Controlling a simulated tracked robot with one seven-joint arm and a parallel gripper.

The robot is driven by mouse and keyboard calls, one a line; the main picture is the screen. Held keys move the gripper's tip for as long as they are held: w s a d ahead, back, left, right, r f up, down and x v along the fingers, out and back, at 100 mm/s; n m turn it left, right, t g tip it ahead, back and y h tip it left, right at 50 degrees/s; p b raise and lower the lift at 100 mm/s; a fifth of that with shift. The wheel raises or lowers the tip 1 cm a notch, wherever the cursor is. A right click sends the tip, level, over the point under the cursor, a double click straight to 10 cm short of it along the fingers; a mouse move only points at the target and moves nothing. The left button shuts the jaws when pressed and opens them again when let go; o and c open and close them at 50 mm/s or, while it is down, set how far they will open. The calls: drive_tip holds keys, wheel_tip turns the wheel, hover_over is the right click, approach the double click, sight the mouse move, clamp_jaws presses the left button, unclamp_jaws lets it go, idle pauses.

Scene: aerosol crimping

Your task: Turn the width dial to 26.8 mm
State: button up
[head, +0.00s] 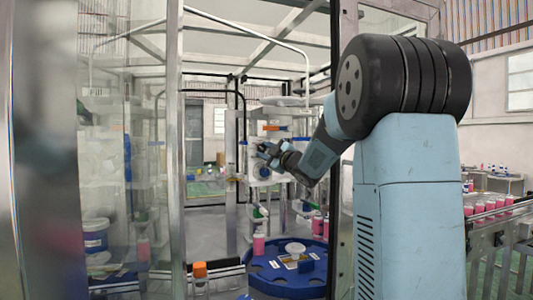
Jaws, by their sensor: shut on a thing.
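My gripper (265,152) is small and dark at the end of my arm, reaching from the right through the open side of the machine. Its fingers are at the white crimping head (259,181), shut on what looks like the width dial. The dial is mostly hidden by the fingers, and its scale and reading are too small to tell. A blue round part shows on the head just below the fingertips.
A blue turntable (275,278) with a pink can (259,243) stands below the head. Glass panels and a metal post (174,150) close the left. A conveyor with several pink cans (490,207) runs at the right.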

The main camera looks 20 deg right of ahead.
drive_tip(key=o, duration=1)
drive_tip(key=shift+a+f, duration=0.1)
drive_tip(key=shift+o, duration=0.2)
drive_tip(key=m+t+h, duration=0.1)
drive_tip(key=m, duration=0.4)
drive_tip(key=shift+a+f+t+h, duration=0.1)
drive_tip(key=shift+t+h, duration=0.3)
drive_tip(key=m+h, duration=0.1)
drive_tip(key=m, duration=0.2)
drive_tip(key=m+t+h, duration=0.1)
drive_tip(key=m+h, duration=0.1)
drive_tip(key=m, duration=0.2)
drive_tip(key=shift+a+f, duration=0.1)
drive_tip(key=shift+a, duration=0.1)
drive_tip(key=s+a+f+m+g+h, duration=0.1)
drive_tip(key=s+f+g, duration=0.4)
drive_tip(key=s, duration=0.9)
drive_tip(key=s+a+f+m+g+h, duration=0.2)
drive_tip(key=s+f+g, duration=0.4)
drive_tip(key=s+f, duration=0.4)
drive_tip(key=shift+s+a+f+m+h, duration=0.3)
drive_tip(key=shift+s+a+f+m, duration=0.1)
drive_tip(key=shift+s, duration=1.75)
